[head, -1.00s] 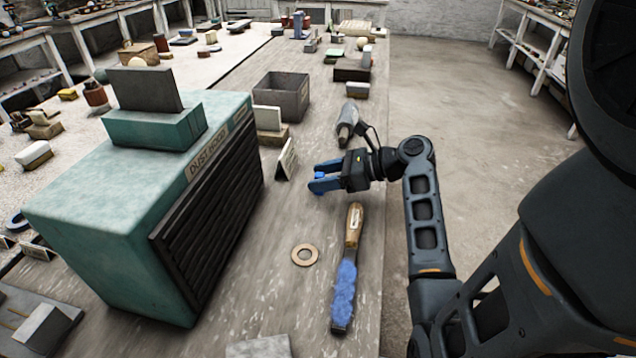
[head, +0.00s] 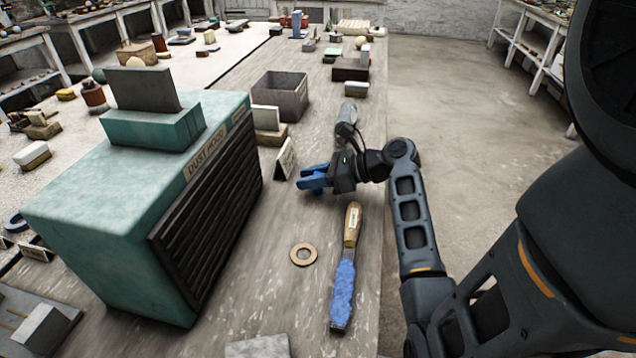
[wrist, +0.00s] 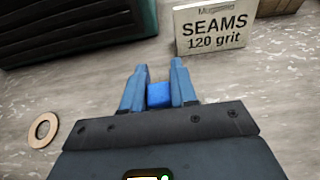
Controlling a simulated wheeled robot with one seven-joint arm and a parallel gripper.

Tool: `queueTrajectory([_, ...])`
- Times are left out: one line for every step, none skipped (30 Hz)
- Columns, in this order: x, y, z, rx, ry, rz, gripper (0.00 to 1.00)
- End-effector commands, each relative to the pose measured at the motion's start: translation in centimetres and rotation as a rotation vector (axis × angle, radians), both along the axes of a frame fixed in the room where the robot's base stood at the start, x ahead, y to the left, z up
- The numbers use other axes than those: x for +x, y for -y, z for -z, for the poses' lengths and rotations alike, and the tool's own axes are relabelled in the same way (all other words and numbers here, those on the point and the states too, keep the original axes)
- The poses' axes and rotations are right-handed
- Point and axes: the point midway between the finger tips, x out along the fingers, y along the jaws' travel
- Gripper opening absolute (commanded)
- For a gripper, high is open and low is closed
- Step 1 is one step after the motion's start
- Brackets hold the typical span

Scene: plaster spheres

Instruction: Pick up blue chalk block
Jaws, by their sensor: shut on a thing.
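The blue chalk block (wrist: 159,95) is a small bright blue piece between the two blue fingers in the wrist view. My gripper (wrist: 160,80) is shut on it. In the head view my gripper (head: 312,181) is low over the long table, to the right of the teal dust hood box, and its fingers point left. The block is mostly hidden by the fingers there. I cannot tell whether the block touches the table.
A card reading "SEAMS 120 grit" (wrist: 214,27) stands just beyond the fingers. The teal dust hood box (head: 120,200) is a large obstacle at left. A flat ring (head: 303,255) and a blue-covered chisel-like tool (head: 343,290) lie nearer. A grey bin (head: 281,97) stands farther back.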

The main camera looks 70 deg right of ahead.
Motion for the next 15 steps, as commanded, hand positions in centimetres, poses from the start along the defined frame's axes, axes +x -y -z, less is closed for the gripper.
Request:
queueTrajectory([0.0, 0.0, 0.0, 0.0, 0.0, 0.0, 0.01])
queueTrajectory([0.0, 0.0, 0.0, 0.0, 0.0, 0.0, 0.0])
queueTrajectory([0.0, 0.0, 0.0, 0.0, 0.0, 0.0, 0.0])
queueTrajectory([0.0, 0.0, 0.0, 0.0, 0.0, 0.0, 0.0])
queueTrajectory([0.0, 0.0, 0.0, 0.0, 0.0, 0.0, 0.0])
queueTrajectory([0.0, 0.0, 0.0, 0.0, 0.0, 0.0, 0.0])
queueTrajectory([0.0, 0.0, 0.0, 0.0, 0.0, 0.0, 0.0])
queueTrajectory([0.0, 0.0, 0.0, 0.0, 0.0, 0.0, 0.0])
queueTrajectory([0.0, 0.0, -0.1, 0.0, 0.0, 0.0, 0.0])
queueTrajectory([0.0, 0.0, -0.1, 0.0, 0.0, 0.0, 0.0])
queueTrajectory([0.0, 0.0, -0.2, -0.001, 0.0, 0.0, 0.0])
queueTrajectory([0.0, 0.0, -0.4, -0.001, 0.0, 0.0, 0.0])
queueTrajectory([0.0, 0.0, -0.5, -0.001, 0.0, 0.0, 0.0])
queueTrajectory([0.0, 0.0, -0.8, -0.002, 0.001, -0.001, 0.0])
queueTrajectory([0.0, 0.0, -1.1, -0.003, 0.001, -0.001, 0.0])
